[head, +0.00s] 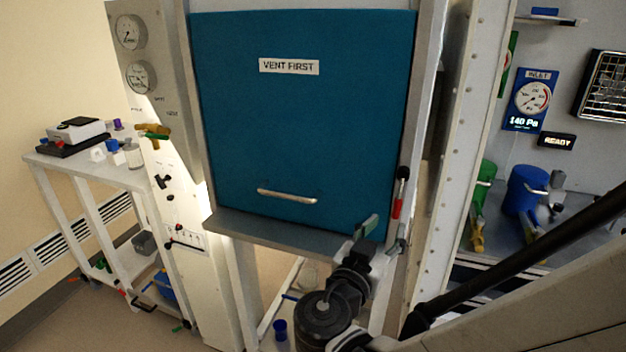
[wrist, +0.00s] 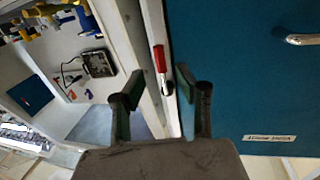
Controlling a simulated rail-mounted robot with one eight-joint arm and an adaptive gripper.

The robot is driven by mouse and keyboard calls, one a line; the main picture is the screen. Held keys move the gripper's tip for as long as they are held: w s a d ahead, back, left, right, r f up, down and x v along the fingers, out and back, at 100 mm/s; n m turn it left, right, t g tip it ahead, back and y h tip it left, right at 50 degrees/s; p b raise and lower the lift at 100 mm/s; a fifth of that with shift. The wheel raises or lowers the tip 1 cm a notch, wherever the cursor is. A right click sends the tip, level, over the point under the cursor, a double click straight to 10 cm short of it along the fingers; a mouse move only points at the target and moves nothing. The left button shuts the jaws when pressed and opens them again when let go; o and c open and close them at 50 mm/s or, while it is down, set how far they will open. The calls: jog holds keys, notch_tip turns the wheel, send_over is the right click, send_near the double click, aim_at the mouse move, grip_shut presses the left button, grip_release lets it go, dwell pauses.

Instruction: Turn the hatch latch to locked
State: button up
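The hatch (head: 300,120) is a closed teal panel with a "VENT FIRST" label and a horizontal bar handle. The hatch latch (head: 397,206) is at the panel's right edge, upright, with a red lower part and black upper end. In the wrist view the latch (wrist: 160,60) shows as a red lever with a dark end, on the pale frame beside the teal panel. My gripper (head: 383,234) is just below the latch in the head view. In the wrist view my gripper (wrist: 158,85) is open and empty, its green-grey fingers apart, with the latch seen between and beyond them.
A grey ledge (head: 285,233) runs under the hatch. A white post (head: 470,130) stands to the right. A gauge panel (head: 140,60) and a cluttered white cart (head: 60,163) are at left. A blue canister (head: 525,190) stands on the right-hand bench.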

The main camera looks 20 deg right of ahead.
aim_at(396, 212)
jog(key=shift+x, duration=3.9)
grip_shut()
